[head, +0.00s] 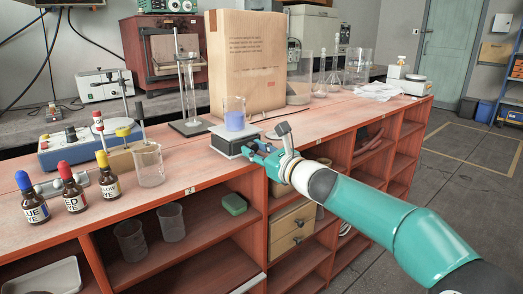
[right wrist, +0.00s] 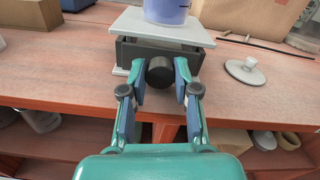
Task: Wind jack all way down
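The lab jack (head: 222,149) stands near the bench's front edge, a pale plate over a dark, low body. It also shows in the right wrist view (right wrist: 128,52), with its plate close above the body. A beaker of blue-violet liquid (head: 235,120) stands upright on the plate. The jack's round dark knob (right wrist: 160,72) faces my right gripper (right wrist: 160,76). The gripper's two fingers are closed in on either side of the knob and seem to touch it. In the head view the gripper (head: 262,155) hides the knob. My left gripper is not in view.
A large paper bag (head: 247,60) and a stand with a glass cylinder (head: 187,90) are behind the jack. An empty beaker (head: 149,164) and dye bottles (head: 70,187) stand to the left. A pale lid with a knob (right wrist: 246,72) lies right of the jack.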

